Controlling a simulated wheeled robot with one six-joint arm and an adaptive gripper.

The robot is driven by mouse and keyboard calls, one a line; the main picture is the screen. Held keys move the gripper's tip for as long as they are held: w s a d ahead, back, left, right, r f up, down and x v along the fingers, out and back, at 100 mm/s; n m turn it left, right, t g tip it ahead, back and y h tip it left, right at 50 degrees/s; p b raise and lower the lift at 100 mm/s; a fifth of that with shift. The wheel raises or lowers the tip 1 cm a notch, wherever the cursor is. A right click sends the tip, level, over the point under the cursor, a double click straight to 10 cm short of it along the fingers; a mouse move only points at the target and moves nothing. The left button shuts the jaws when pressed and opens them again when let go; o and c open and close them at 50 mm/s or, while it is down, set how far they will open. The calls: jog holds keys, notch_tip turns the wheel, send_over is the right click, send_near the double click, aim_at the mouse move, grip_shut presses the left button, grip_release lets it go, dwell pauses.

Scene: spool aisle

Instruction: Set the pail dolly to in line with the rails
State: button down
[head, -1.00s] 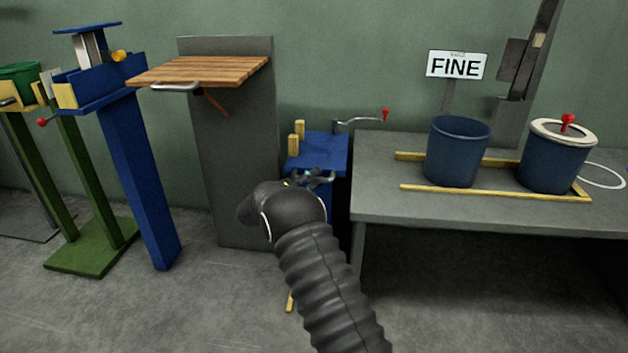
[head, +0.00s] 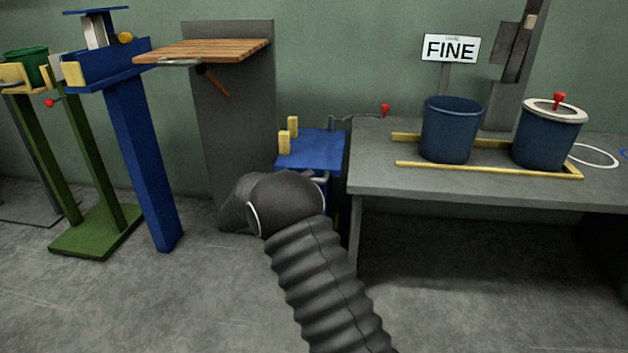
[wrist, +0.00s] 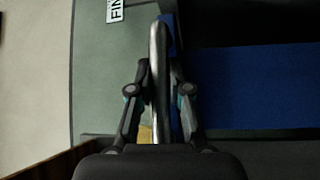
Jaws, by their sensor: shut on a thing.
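The pail dolly (head: 312,148) is a blue top with two yellow posts at its left, standing between the grey upright panel and the grey table. In the wrist view its blue surface (wrist: 255,85) likely fills the right side. My gripper (wrist: 159,72) is shut on a grey bar (wrist: 159,95), which appears to be the dolly's handle. In the head view my arm's dark wrist hides the fingers, the bar and the dolly's lower front. Yellow rails (head: 480,171) lie on the table, to the right of the dolly.
An open blue pail (head: 451,130) and a lidded pail (head: 547,138) stand between the rails on the grey table (head: 372,185). A FINE sign (head: 451,48) is behind. A wooden shelf (head: 205,50), blue stand (head: 140,165) and green stand (head: 95,230) are left. Front floor is clear.

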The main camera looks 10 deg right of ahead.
jog(key=shift+s+a+f, duration=0.1)
jog(key=shift+s+a, duration=0.2)
jog(key=shift+s, duration=0.2)
jog(key=c, duration=1.1)
grip_release()
jog(key=shift+a, duration=0.1)
jog(key=v, duration=1.1)
jog(key=shift+s+a, duration=0.25)
